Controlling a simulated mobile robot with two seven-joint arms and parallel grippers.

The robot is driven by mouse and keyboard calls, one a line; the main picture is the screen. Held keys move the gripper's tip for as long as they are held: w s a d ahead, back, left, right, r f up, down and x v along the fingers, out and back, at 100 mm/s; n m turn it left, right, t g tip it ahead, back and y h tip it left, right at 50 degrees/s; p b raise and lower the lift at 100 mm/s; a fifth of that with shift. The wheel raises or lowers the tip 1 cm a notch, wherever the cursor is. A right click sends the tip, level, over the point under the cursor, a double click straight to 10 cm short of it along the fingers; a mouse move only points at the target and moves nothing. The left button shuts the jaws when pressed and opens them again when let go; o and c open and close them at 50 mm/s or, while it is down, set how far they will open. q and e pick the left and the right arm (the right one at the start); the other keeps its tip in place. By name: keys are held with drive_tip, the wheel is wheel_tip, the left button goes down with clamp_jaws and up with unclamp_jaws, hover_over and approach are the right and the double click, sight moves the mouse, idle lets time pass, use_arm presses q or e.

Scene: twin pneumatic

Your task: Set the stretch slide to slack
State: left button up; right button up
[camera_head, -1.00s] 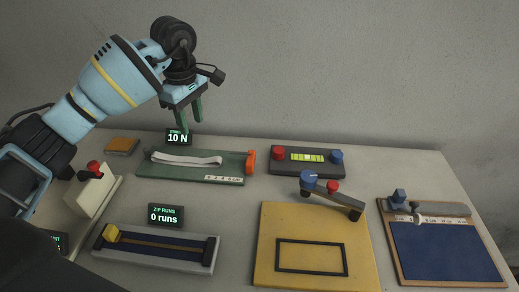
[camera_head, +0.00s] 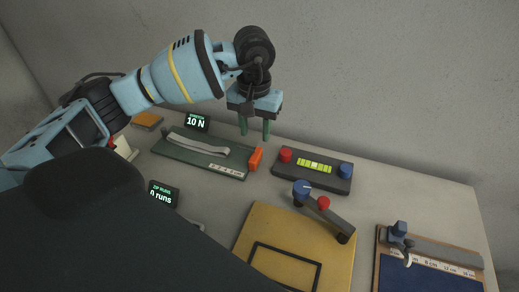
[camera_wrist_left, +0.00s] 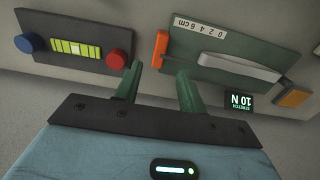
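The stretch slide is an orange block (camera_head: 256,159) at the right end of a green board (camera_head: 225,165), beside a printed cm scale. A pale band (camera_head: 199,144) runs along the board to the left. The display (camera_head: 197,122) behind it reads 10 N. My left gripper (camera_head: 254,131) is above and behind the orange slide, fingers apart and empty. In the left wrist view the orange slide (camera_wrist_left: 160,49) shows just beyond and between the fingertips (camera_wrist_left: 159,70), with no contact visible. My right gripper is not in view.
A dark box (camera_head: 313,170) with a level vial and red and blue knobs stands right of the slide. A yellow board (camera_head: 262,225) with a lever lies in front. A blue-faced board (camera_head: 425,275) is at the right. A dark shape hides the lower left.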

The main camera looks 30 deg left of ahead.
sight(255, 154)
use_arm(q)
drive_tip(key=shift+f, duration=3.9)
drive_tip(key=shift+c, duration=0.3)
clamp_jaws()
